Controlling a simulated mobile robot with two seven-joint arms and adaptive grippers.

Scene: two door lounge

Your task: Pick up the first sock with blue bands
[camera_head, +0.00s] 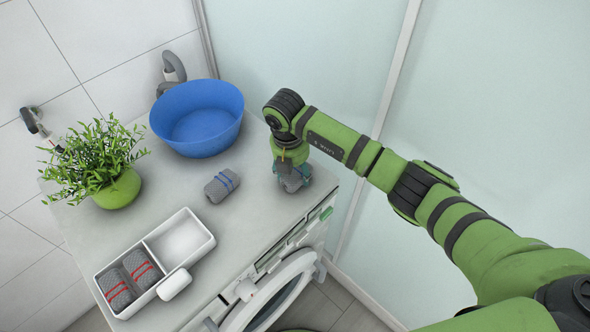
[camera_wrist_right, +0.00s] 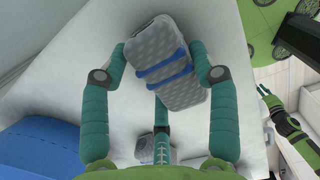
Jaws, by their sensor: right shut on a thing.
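My right gripper (camera_head: 292,183) is at the right end of the countertop, pointing down. It is shut on a grey sock roll with blue bands; in the right wrist view the sock (camera_wrist_right: 165,65) sits tilted between the two fingers (camera_wrist_right: 165,68). I cannot tell whether it touches the countertop. A second grey sock with blue bands (camera_head: 222,186) lies on the counter left of the gripper; part of it shows at the bottom of the wrist view (camera_wrist_right: 148,147).
A blue basin (camera_head: 200,120) stands behind the second sock. A potted plant (camera_head: 117,190) is at the left. A white two-compartment tray (camera_head: 200,250) at the front holds two red-banded socks (camera_head: 115,290) in its left compartment; the right one is empty. Glass panels rise behind the arm.

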